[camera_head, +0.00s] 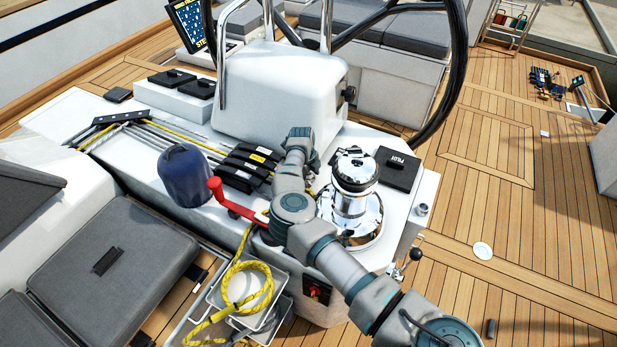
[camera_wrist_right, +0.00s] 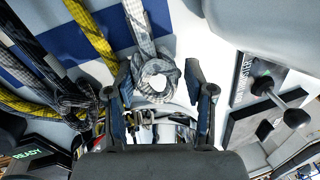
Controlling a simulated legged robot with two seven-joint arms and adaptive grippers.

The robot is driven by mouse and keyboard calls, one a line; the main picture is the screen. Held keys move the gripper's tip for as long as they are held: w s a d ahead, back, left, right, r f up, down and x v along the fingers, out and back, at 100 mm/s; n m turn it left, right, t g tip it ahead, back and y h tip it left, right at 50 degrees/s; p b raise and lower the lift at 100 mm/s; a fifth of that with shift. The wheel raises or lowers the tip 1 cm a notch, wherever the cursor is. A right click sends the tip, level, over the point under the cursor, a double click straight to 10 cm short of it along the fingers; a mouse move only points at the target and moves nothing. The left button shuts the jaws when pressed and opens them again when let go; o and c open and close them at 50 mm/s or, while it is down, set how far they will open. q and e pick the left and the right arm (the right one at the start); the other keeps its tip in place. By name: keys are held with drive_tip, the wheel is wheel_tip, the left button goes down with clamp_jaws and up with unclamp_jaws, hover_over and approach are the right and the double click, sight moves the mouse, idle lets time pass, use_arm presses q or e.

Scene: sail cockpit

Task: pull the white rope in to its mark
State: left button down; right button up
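In the right wrist view, the white rope (camera_wrist_right: 142,35), flecked with grey, runs down from the top to a loop or knot. My right gripper (camera_wrist_right: 158,82) is open there, with one dark finger on each side of this loop. I cannot tell whether the fingers touch it. In the head view, my right arm reaches up from the lower right, and its gripper (camera_head: 299,141) is beside the black rope clutches (camera_head: 249,165). Its fingertips are hard to make out, and the white rope is not clear there. No mark on the rope can be made out. My left gripper is not in view.
A chrome winch (camera_head: 352,182) stands close to the right of my arm. A red handle (camera_head: 226,199) and a navy-covered winch (camera_head: 184,174) are to the left. A yellow rope coil (camera_head: 247,287) hangs below. The steering wheel (camera_head: 456,70) rises behind. Deck at right is mostly clear.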

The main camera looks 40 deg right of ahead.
drive_tip(key=shift+a+f, duration=0.1)
drive_tip(key=shift+f, duration=0.05)
wheel_tip(320, 180, up, 12)
drive_tip(key=a, duration=0.2)
drive_tip(key=shift+s+f, duration=0.15)
idle(0.6)
